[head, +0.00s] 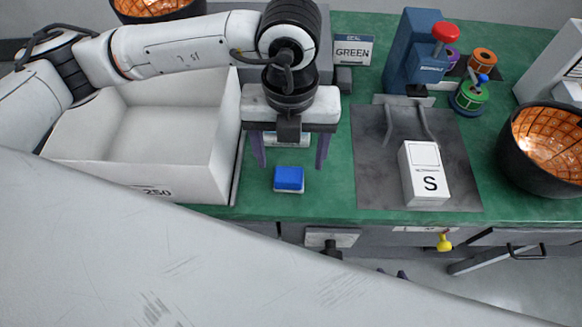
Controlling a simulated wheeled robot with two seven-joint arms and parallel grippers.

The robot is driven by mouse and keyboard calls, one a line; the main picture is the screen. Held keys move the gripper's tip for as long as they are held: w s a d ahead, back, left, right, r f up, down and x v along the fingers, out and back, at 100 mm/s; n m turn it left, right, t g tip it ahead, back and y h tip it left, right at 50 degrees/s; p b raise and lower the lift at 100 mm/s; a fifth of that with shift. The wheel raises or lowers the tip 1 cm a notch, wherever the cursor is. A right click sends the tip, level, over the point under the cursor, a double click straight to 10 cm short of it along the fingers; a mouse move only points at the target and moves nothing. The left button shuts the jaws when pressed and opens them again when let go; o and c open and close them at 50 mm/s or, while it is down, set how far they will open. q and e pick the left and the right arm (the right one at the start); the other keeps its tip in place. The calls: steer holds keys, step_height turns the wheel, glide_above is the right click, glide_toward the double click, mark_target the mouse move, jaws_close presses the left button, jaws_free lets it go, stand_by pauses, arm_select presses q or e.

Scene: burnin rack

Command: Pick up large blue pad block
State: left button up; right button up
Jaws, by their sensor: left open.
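The blue pad block (289,177) sits on a small pale base on the green bench top, near its front edge, right of the white bin. My left gripper (291,165) points down just above and behind the block. Its two dark fingers are spread wide, one to each side of the block's width, with nothing between them. In this view I cannot tell how far the fingertips are above the bench. My right gripper cannot be made out.
A white bin (140,190) stands left of the block. Right are a grey mat (375,185) with a white box marked S (424,180), a blue press (413,55) with a red knob, colored spools and a black bowl (520,172). A GREEN sign (353,50) stands behind.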

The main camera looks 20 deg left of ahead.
mark_target(289, 174)
arm_select(q)
step_height(289, 174, down, 6)
steer(key=shift+s+a+f+p, duration=0.15)
steer(key=shift+f+p, duration=0.1)
steer(key=shift+p, duration=0.3)
steer(key=shift+c, duration=0.5)
steer(key=c, duration=1)
